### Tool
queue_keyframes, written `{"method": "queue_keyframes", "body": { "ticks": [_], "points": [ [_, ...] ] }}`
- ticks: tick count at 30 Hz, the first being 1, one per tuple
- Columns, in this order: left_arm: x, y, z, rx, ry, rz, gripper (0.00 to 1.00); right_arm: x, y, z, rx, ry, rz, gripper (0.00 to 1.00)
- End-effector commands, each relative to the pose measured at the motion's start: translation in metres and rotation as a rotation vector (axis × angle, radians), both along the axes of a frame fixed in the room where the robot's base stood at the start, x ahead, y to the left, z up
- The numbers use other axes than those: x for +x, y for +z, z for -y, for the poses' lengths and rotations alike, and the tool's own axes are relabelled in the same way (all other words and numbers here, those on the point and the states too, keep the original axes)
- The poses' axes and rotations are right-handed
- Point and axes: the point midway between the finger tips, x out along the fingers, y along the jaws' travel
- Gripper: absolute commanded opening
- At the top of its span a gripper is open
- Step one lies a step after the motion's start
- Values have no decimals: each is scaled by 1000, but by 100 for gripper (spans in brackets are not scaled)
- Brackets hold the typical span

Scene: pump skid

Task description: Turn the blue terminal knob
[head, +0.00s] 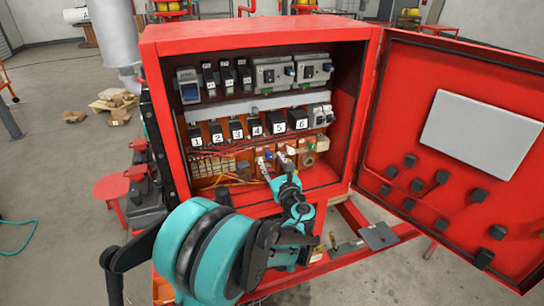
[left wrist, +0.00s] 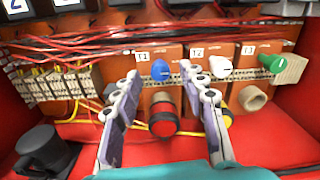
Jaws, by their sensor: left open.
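The blue terminal knob (left wrist: 160,70) shows in the left wrist view on an orange terminal block under the label T1. My left gripper (left wrist: 162,77) is open, with one finger on each side of the blue knob in the picture. Whether the fingertips touch it or stop short of it I cannot tell. In the head view my left gripper (head: 276,166) reaches into the lower part of the red cabinet (head: 250,34), and the blue knob is hard to make out there. My right gripper is not in view.
A white knob (left wrist: 220,66) under T2 and a green knob (left wrist: 272,63) under T3 stand to the right. A red round part (left wrist: 163,124) sits below the blue knob. Red wires (left wrist: 110,43) run above. The cabinet door (head: 450,180) stands open at the right.

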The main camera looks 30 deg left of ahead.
Motion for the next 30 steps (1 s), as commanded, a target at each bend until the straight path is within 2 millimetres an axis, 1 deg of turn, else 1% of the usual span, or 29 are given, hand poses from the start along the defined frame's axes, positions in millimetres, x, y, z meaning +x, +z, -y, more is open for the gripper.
{"method": "queue_keyframes", "body": {
  "ticks": [1,6,10,16,17,18,20,21,22,30],
  "points": [
    [5,-1,-8,-1,3,0,42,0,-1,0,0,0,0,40],
    [18,0,-21,-2,1,1,42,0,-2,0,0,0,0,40],
    [22,0,-25,-2,0,1,42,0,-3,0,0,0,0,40],
    [22,0,-25,-3,0,2,42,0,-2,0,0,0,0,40],
    [22,0,-25,-3,0,2,39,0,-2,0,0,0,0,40],
    [22,0,-25,-3,0,2,29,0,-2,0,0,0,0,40],
    [22,0,-25,-3,0,2,13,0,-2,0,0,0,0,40],
    [22,0,-25,-3,0,2,2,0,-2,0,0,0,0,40],
    [22,0,-25,-3,0,2,0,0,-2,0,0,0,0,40],
    [22,0,-25,-9,0,9,0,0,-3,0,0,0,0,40]
  ]
}}
